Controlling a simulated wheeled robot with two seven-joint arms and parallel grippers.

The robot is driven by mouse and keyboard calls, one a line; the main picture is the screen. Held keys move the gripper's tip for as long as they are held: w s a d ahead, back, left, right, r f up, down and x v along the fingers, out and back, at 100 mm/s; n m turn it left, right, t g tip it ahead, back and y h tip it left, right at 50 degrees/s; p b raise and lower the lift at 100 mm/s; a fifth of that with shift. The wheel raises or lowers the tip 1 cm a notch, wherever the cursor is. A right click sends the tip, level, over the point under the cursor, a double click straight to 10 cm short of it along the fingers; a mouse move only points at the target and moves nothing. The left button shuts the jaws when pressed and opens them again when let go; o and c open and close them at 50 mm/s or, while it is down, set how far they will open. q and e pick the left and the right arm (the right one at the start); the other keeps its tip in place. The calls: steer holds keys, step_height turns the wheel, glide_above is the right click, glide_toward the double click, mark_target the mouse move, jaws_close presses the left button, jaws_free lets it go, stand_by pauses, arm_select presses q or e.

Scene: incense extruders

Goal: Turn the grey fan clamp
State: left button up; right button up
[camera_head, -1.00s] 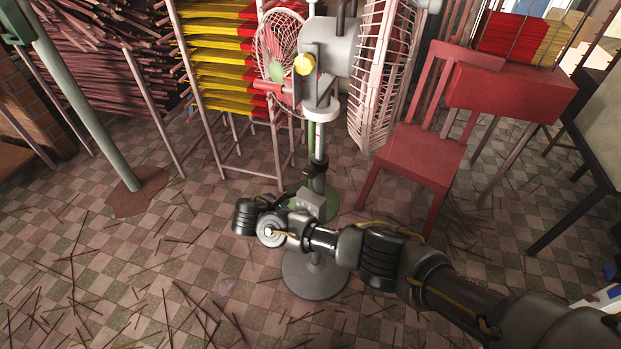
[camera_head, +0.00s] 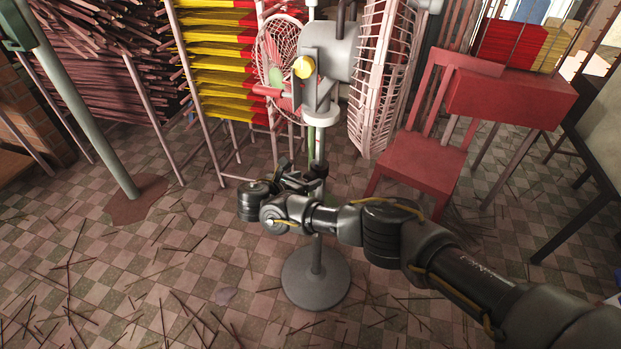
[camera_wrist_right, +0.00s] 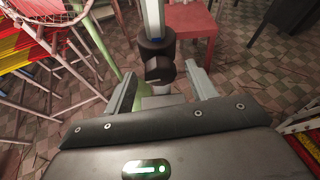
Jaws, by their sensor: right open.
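The grey fan (camera_head: 336,50) stands on a thin pole with a round grey base (camera_head: 316,279). Its dark clamp (camera_head: 318,170) sits on the pole below the fan head, partly hidden by my gripper in the head view. In the right wrist view the clamp is a black collar (camera_wrist_right: 155,47) around the pole, with a round black knob (camera_wrist_right: 159,70) facing me. My right gripper (camera_head: 296,178) is open at the clamp's height. In the wrist view its two fingers (camera_wrist_right: 161,88) are spread to either side of the knob, apart from it. My left gripper is out of view.
A red chair (camera_head: 418,160) stands to the right of the fan. A green pole (camera_head: 85,105) stands at left. Thin sticks litter the tiled floor.

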steer(key=shift+x, duration=1.35)
steer(key=shift+c, duration=0.3)
steer(key=c, duration=0.9)
